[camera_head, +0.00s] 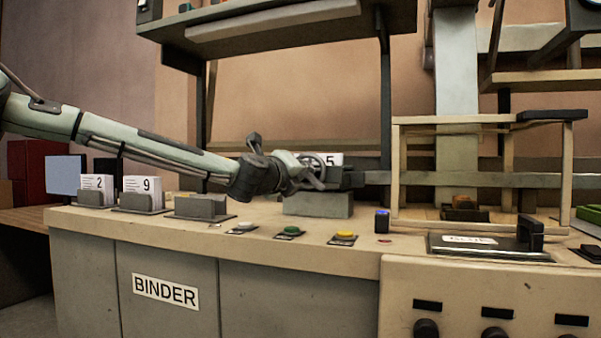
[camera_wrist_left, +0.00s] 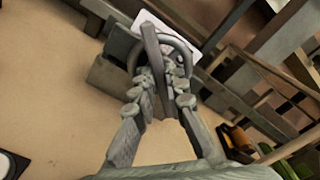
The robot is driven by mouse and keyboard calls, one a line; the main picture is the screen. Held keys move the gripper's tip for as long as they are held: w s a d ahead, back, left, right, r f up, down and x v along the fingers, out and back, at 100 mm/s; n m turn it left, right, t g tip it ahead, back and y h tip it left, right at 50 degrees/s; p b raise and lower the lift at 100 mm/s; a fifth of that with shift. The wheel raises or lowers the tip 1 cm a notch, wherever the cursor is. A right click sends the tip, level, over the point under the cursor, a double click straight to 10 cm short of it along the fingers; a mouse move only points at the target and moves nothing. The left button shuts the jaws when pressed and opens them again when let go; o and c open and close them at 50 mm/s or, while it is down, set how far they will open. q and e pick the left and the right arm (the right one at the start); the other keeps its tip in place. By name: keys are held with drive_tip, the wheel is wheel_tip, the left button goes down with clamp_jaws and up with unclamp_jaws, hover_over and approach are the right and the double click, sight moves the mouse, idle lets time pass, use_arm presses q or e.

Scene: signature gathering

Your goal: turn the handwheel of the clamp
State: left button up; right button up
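The clamp (camera_head: 318,205) is a grey block on the beige counter, with a dark upper part. Its handwheel (camera_head: 314,172) is a grey ring with a bar, facing left toward my arm. My left gripper (camera_head: 300,172) is at the wheel. In the left wrist view the handwheel (camera_wrist_left: 150,45) is straight ahead, and the fingers of my left gripper (camera_wrist_left: 160,80) close in on its bar from both sides. A white card marked 5 (camera_head: 334,158) stands at the clamp, partly hidden. My right gripper is out of view.
Card holders marked 2 (camera_head: 97,184) and 9 (camera_head: 142,186) and an empty holder (camera_head: 201,206) stand left. Green (camera_head: 289,232) and yellow (camera_head: 344,237) buttons line the front. A shelf (camera_head: 290,27) hangs above; a wooden frame (camera_head: 397,180) stands right.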

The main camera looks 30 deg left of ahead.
use_arm(q)
drive_tip(key=o, duration=0.4)
drive_tip(key=shift+o, duration=0.2)
drive_tip(key=v, duration=1.2)
